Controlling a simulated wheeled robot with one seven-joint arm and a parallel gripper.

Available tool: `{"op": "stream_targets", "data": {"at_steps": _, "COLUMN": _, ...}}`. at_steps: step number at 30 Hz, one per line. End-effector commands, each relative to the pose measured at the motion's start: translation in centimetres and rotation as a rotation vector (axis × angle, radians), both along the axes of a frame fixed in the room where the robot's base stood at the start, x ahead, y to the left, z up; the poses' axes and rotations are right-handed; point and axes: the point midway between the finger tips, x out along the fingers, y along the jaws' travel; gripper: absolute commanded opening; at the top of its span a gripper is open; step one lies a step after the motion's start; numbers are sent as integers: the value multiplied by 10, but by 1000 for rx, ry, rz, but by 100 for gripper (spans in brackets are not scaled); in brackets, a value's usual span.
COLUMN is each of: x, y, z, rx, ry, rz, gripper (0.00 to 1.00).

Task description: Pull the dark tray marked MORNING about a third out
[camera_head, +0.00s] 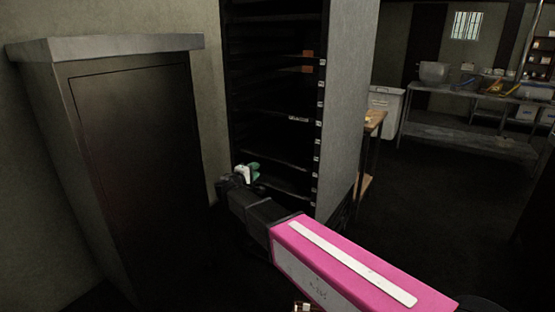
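A tall dark rack (275,90) stands in the middle, its front open, with several thin dark trays on its levels. One tray (285,115) at mid height has a small pale label on its front edge. The lettering is too small for me to read, so I cannot tell whether it says MORNING. My gripper (250,172) is in front of the rack's lower part, below that tray. White and green parts show at its tip. I cannot tell whether its fingers are open or touch a tray.
A dark cabinet (135,150) with a grey top stands close at left. A grey panel (345,100) flanks the rack at right, with a wooden table (375,120) beyond. A metal bench (470,140) is at back right. Dark floor at right is clear.

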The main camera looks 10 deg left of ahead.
Motion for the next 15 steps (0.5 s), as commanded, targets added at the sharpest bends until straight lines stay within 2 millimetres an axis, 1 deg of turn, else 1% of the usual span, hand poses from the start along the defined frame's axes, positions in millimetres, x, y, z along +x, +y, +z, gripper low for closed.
{"op": "stream_targets", "data": {"at_steps": 1, "x": 0, "y": 3, "z": 1, "rx": -3, "ry": -4, "rz": 4, "gripper": 34}}
{"op": "stream_targets", "data": {"at_steps": 5, "x": 6, "y": 0, "z": 1, "rx": -5, "ry": -6, "rz": 4, "gripper": 34}}
{"op": "stream_targets", "data": {"at_steps": 15, "x": 37, "y": -13, "z": 1, "rx": -4, "ry": -4, "rz": 3, "gripper": 34}}
